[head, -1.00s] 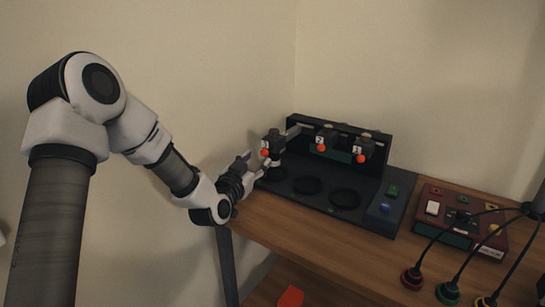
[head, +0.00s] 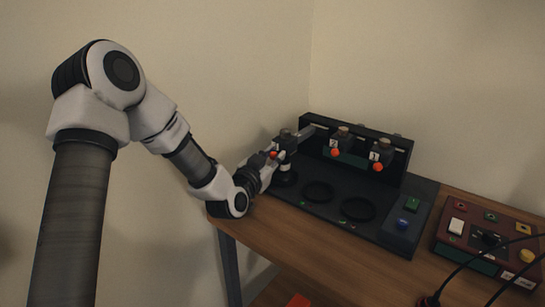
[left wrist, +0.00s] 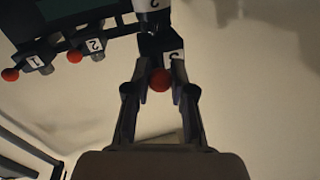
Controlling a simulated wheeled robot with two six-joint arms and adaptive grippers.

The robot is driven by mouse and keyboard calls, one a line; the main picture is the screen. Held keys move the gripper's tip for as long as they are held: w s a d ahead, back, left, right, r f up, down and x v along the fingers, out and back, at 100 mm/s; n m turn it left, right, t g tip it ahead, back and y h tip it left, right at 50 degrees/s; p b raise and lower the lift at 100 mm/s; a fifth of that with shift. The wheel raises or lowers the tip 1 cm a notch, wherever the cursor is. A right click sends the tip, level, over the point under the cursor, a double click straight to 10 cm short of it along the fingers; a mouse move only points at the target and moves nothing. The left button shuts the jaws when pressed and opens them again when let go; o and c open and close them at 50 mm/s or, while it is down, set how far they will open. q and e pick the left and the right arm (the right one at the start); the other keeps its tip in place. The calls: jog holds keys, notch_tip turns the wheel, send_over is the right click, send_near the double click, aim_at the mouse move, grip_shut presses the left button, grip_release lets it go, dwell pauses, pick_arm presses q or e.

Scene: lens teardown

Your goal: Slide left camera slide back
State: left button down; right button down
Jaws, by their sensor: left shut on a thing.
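The left camera slide (head: 286,140) is a dark block with an orange-red knob on a bar at the left of the dark rig (head: 392,190). My left gripper (head: 270,162) reaches it from the left, at the knob. In the left wrist view the fingers (left wrist: 161,68) are shut on the slide's dark block (left wrist: 160,46), with the red knob (left wrist: 160,80) between them. My right gripper is not in view.
Two similar slides, the middle one (head: 342,138) and the right one (head: 382,151), hang on the rig's back wall. Empty rings (head: 357,209) lie before them. A red control box (head: 490,250) with cables stands at right. The wall is close behind my left arm.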

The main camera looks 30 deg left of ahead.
aim_at(290, 145)
pick_arm(q)
jog(key=w, duration=0.7)
jog(key=shift+w+d+f+b, duration=0.1)
jog(key=shift+w+d+b, duration=0.2)
jog(key=shift+w+b, duration=0.1)
jog(key=c, duration=1)
grip_release()
jog(key=shift+a, duration=0.1)
jog(key=s, duration=0.4)
jog(key=s+d, duration=0.1)
jog(key=s, duration=0.7)
jog(key=shift+d, duration=0.25)
